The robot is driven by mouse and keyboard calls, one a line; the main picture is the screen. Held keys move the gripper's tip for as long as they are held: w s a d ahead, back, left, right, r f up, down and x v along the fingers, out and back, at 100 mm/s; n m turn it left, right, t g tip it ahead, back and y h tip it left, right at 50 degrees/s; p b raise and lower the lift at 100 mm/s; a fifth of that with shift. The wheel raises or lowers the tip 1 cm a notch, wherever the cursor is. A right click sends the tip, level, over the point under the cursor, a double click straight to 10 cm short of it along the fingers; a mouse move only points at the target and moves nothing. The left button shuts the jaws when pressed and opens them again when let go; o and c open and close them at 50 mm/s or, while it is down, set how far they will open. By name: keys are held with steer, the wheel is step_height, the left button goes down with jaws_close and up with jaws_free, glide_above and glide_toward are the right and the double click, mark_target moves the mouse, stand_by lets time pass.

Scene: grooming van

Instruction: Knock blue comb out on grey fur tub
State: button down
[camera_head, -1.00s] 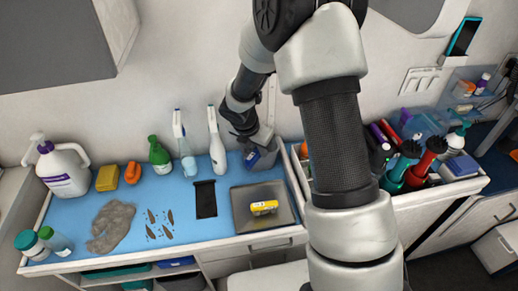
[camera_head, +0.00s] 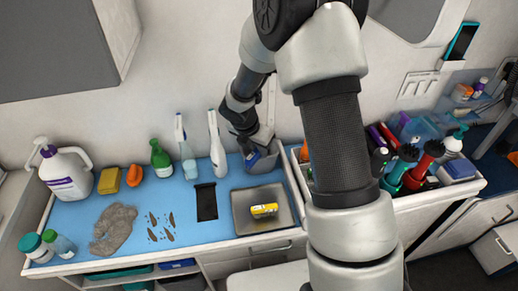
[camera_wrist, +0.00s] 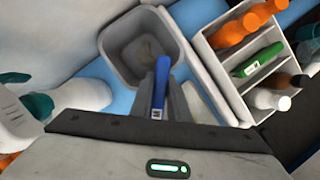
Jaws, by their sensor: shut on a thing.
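My gripper (camera_wrist: 160,105) is shut on the blue comb (camera_wrist: 160,84) in the wrist view. The comb points toward the grey fur tub (camera_wrist: 111,50), and its far end overlaps the tub's near rim in the picture; I cannot tell whether they touch. A brownish patch, perhaps fur, shows inside the tub. In the head view my gripper (camera_head: 245,140) is above the grey tub (camera_head: 265,162), at the back right of the blue mat. The comb is mostly hidden there by the gripper.
Spray bottles (camera_head: 217,146) stand left of the tub. A metal tray (camera_head: 284,218) with a yellow item (camera_head: 264,210) lies in front of it. A white divided box (camera_head: 462,190) with bottles stands to the right. Grey fur (camera_head: 113,228) lies on the mat's left part.

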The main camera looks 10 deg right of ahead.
steer(key=shift+f+b, duration=0.6)
steer(key=shift+f, duration=0.4)
stand_by(0.7)
steer(key=shift+r, duration=0.15)
steer(key=shift+r+p, duration=2.9)
steer(key=shift+r, duration=0.05)
